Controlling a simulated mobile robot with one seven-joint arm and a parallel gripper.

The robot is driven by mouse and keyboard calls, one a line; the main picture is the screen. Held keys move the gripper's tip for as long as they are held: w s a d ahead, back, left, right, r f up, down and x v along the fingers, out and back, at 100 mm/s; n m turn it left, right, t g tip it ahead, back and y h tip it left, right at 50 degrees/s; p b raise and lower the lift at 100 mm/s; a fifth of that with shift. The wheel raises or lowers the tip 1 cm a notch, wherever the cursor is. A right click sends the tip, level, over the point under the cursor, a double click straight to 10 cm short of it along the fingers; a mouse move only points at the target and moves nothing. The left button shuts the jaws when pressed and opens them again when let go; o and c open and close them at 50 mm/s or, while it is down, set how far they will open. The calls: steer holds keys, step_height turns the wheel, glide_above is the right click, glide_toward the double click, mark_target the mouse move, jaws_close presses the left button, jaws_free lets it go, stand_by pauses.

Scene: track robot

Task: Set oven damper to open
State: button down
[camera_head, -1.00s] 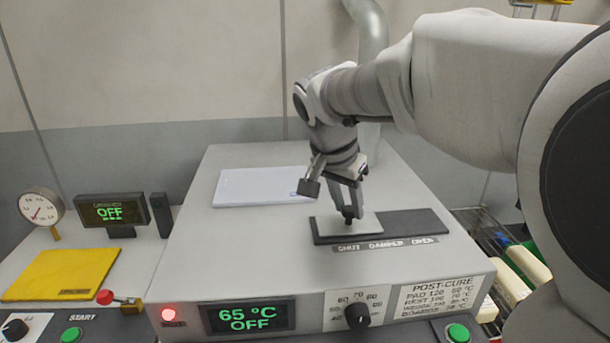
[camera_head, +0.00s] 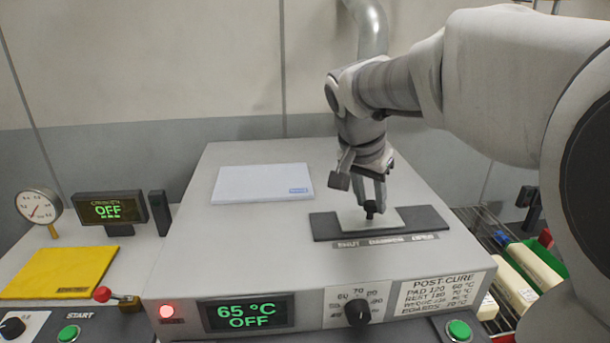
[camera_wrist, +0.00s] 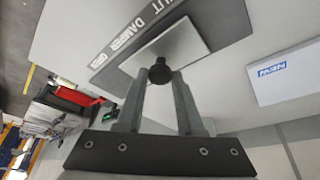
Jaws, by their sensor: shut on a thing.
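The damper is a light plate (camera_head: 392,217) with a black knob (camera_head: 370,209), on a dark track (camera_head: 429,219) on the oven top. The label (camera_head: 384,241) in front reads SHUT at left, DAMPER in the middle and OPEN at right. The plate sits about mid-track, with dark strip bare on both sides. My gripper (camera_head: 369,203) points down, its fingers shut on the knob. In the wrist view the black knob (camera_wrist: 163,50) shows at the fingertips, with the plate (camera_wrist: 193,42) behind it.
The oven (camera_head: 250,250) display reads 65 °C OFF, beside a dial (camera_head: 357,313) and a green button (camera_head: 458,330). A pale pad (camera_head: 262,183) lies left of the track. A yellow plate (camera_head: 60,272) and gauge (camera_head: 38,206) are further left. A wire rack (camera_head: 490,240) is at right.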

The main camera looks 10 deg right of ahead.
mark_target(399, 217)
steer(key=d, duration=0.6)
steer(key=shift+d+r, duration=0.1)
steer(key=c, duration=0.5)
jaws_free()
steer(key=shift+d, duration=0.1)
steer(key=shift+c, duration=0.2)
steer(key=v, duration=1.7)
steer(key=shift+r, duration=0.15)
steer(key=shift+s, duration=0.15)
steer(key=s+a+f+n+t+y, duration=0.1)
steer(key=s+a+f+n, duration=0.1)
steer(key=s+f+n, duration=0.2)
steer(key=s+a+f+n+t+y, duration=0.1)
steer(key=s+f+n, duration=0.4)
steer(key=s+f, duration=0.6)
step_height(399, 217, down, 6)
steer(key=shift+a+r+y+b, duration=0.1)
steer(key=shift+a+y+b, duration=0.4)
steer(key=shift+a, duration=0.75)
